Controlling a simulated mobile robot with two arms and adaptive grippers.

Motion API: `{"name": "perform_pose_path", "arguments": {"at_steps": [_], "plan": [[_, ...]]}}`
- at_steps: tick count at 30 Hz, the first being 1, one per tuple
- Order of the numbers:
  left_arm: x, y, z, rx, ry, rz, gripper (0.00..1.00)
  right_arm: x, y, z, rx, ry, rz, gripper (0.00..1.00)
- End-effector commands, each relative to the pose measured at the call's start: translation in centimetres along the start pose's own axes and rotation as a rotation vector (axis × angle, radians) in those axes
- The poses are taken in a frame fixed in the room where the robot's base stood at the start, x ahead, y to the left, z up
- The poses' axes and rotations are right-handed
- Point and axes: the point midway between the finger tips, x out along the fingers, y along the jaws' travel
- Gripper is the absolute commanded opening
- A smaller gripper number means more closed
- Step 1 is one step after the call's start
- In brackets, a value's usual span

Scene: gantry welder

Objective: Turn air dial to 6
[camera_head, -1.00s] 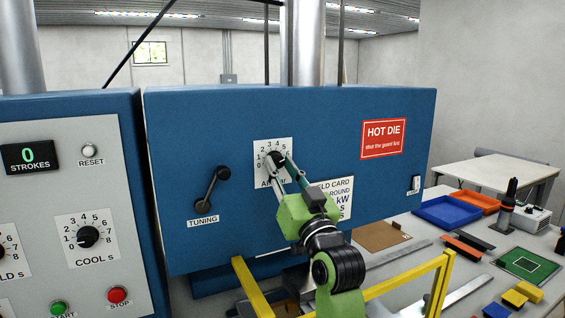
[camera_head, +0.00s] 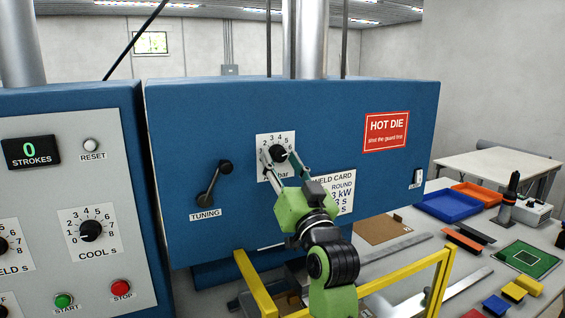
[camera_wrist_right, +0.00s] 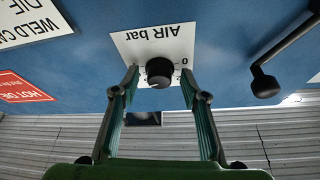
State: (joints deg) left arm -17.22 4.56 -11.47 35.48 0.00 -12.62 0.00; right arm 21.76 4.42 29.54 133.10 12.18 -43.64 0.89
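The air dial is a black knob (camera_head: 278,153) on a white scale plate on the blue machine front. Several scale numbers show above it, and the fingers cover part of the plate. I cannot read its pointer surely. In the right wrist view the knob (camera_wrist_right: 159,71) sits between the fingertips, under upside-down "AIR bar" lettering. My right gripper (camera_head: 277,158) is green with grey fingers and reaches up from below. Its fingers are apart, one on each side of the knob, with gaps visible in the wrist view (camera_wrist_right: 160,82). My left gripper is not in view.
A black tuning crank (camera_head: 213,184) stands out left of the dial. The grey control panel (camera_head: 110,190) is farther left. A yellow guard frame (camera_head: 400,275) stands below. The bench at right holds a blue tray (camera_head: 447,206) and several small parts.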

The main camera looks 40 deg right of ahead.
Motion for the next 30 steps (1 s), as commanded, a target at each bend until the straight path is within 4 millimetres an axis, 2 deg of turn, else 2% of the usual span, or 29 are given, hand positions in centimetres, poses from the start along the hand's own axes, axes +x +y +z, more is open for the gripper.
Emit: {"name": "perform_pose_path", "arguments": {"at_steps": [5,8,21,30], "plan": [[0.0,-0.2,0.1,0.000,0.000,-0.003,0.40,0.0,0.0,-0.2,-0.001,0.001,0.000,0.41],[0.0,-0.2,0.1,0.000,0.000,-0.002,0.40,0.4,-0.2,-0.9,-0.002,0.004,-0.001,0.41],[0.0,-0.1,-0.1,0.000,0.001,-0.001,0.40,3.3,-1.9,-7.6,-0.001,0.004,-0.001,0.41],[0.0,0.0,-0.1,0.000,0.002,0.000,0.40,3.9,-2.2,-8.8,0.000,-0.002,0.000,0.41]]}}
